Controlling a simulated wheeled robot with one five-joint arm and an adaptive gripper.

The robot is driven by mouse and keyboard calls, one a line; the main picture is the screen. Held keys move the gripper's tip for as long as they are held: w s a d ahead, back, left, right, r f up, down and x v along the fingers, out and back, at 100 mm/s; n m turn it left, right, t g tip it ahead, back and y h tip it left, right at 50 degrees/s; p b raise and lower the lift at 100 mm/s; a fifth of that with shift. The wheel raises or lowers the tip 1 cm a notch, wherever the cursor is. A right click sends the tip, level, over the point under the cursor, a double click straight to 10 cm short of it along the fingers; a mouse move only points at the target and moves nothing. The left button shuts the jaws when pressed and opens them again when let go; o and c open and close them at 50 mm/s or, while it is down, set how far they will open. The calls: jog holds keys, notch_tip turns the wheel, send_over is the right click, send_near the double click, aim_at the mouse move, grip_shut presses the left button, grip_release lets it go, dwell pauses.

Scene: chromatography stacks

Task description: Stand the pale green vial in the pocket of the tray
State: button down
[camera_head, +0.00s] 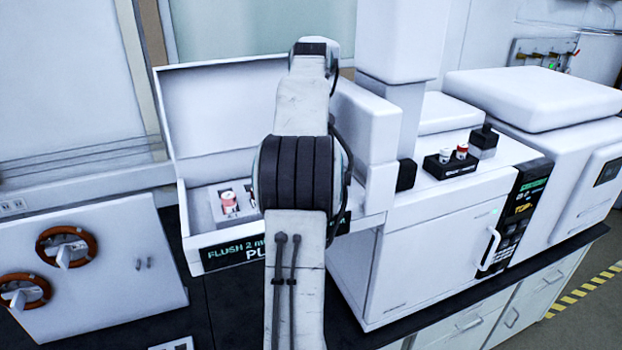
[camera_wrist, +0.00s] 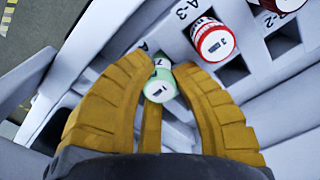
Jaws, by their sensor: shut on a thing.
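The pale green vial (camera_wrist: 160,85) shows in the wrist view, held between the yellow fingers of my gripper (camera_wrist: 157,80). My gripper is shut on it, and its capped end faces the camera. The white tray (camera_wrist: 176,50) lies beyond the vial, with square pockets and printed labels such as "A-3" and "B-2". I cannot tell whether the vial's lower end is inside a pocket or above it. In the head view my arm hides the gripper and the pale green vial. Part of the tray (camera_head: 214,207) shows there inside the open white box.
A red-capped vial (camera_wrist: 211,39) stands in the tray close to my gripper, and a dark red one (camera_wrist: 283,5) is farther right. The white box (camera_head: 185,215) has walls and a raised lid. A black rack (camera_head: 450,168) with two vials sits on the machine at right.

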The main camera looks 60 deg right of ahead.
jog(key=c, duration=0.6)
grip_release()
jog(key=shift+o, duration=0.2)
notch_tip(320, 180, up, 2)
jog(key=p, duration=0.3)
jog(key=shift+r, duration=2.45)
